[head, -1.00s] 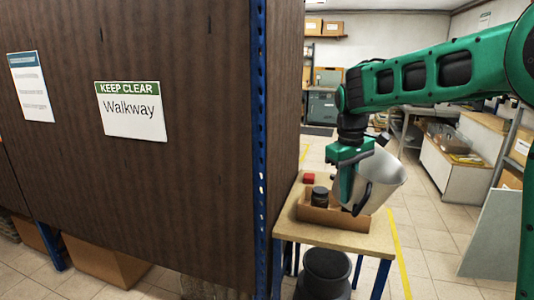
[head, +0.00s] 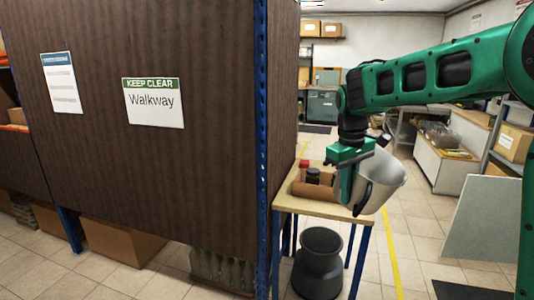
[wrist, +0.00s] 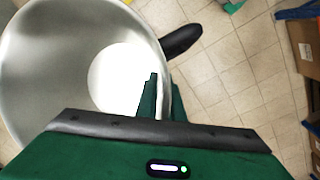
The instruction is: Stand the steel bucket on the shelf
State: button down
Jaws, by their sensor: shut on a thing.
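The steel bucket (head: 384,178) hangs tilted in my gripper (head: 350,196) in the head view, at the front right of a small wooden table. My gripper is shut on the bucket's rim. In the wrist view the bucket (wrist: 45,60) fills the left side with its open mouth toward the camera. The gripper's fingers (wrist: 160,98) straddle the bucket's wall beside a dark handle (wrist: 182,41). The inside of the bucket looks empty. I cannot tell which shelf is meant; a large brown panel hides most of the rack at left.
The brown panel (head: 160,180) with a Walkway sign (head: 154,102) and a blue upright (head: 262,150) stand close at left. Tiled floor is open at right.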

jog(key=d+f+m, duration=0.3)
jog(key=f, duration=1.2)
jog(key=s+d+f+m, duration=0.1)
jog(key=d+f, duration=0.3)
jog(key=f, duration=1.2)
jog(key=shift+f+m+g, duration=0.2)
jog(key=shift+m+g, duration=0.1)
jog(key=shift+m, duration=0.6)
jog(key=shift+s, duration=0.1)
